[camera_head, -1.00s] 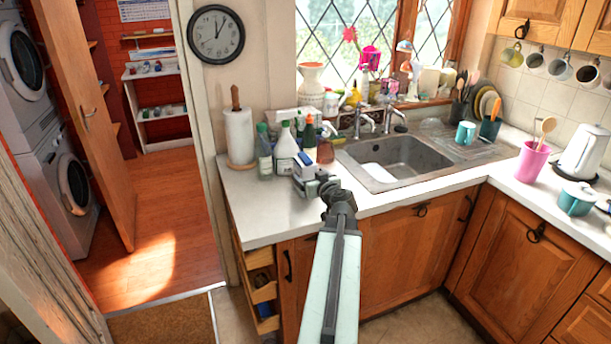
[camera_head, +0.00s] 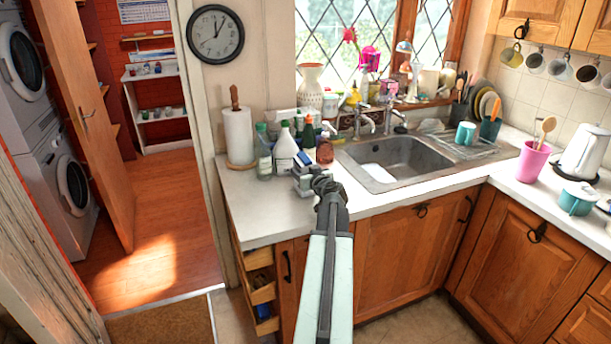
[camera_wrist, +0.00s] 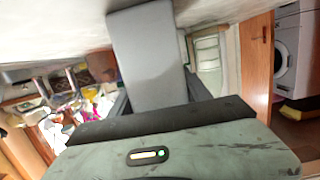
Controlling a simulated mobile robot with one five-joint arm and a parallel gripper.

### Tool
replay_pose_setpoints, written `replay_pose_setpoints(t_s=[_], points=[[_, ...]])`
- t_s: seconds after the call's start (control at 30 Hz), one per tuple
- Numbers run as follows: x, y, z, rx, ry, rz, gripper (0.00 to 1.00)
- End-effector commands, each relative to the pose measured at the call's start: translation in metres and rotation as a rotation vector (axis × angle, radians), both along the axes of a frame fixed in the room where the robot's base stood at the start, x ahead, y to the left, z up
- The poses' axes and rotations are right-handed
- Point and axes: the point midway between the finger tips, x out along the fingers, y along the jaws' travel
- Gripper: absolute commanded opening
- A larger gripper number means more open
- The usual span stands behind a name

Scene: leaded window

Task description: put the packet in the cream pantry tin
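A pale grey box-shaped packet (camera_wrist: 150,60) stands between the two dark fingers of my gripper (camera_wrist: 157,90) in the wrist view. Both fingers lie along its sides; whether they press on it cannot be told. In the head view my gripper (camera_head: 322,184) is at the front edge of the counter, left of the sink. A small grey-white block, partly hidden by the gripper, is beside it, with blue showing just behind. I cannot pick out the cream pantry tin in either view.
Bottles (camera_head: 284,150) and a paper towel roll (camera_head: 239,136) stand behind the gripper on the counter (camera_head: 262,205). The sink (camera_head: 395,160) is to the right. The counter's left front is clear. An open wooden door (camera_head: 90,110) leads to a room with shelves (camera_head: 158,95).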

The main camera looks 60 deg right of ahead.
Motion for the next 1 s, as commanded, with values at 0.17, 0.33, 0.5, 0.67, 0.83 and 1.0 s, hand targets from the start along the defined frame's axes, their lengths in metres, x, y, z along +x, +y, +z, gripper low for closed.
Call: replay_pose_setpoints(t_s=[0.17, 0.33, 0.5, 0.67, 0.83, 1.0], points=[[0.0, 0.0, 0.0, 0.001, 0.0, -0.001, 0.0], [-0.001, 0.0, 0.004, 0.001, 0.0, -0.001, 0.0], [-0.001, -0.001, 0.023, 0.001, 0.0, -0.001, 0.0], [-0.001, -0.001, 0.055, 0.0, 0.0, -0.002, 0.0], [-0.001, -0.001, 0.09, 0.0, 0.0, -0.002, 0.0], [-0.001, -0.001, 0.103, 0.0, 0.0, -0.002, 0.0]])
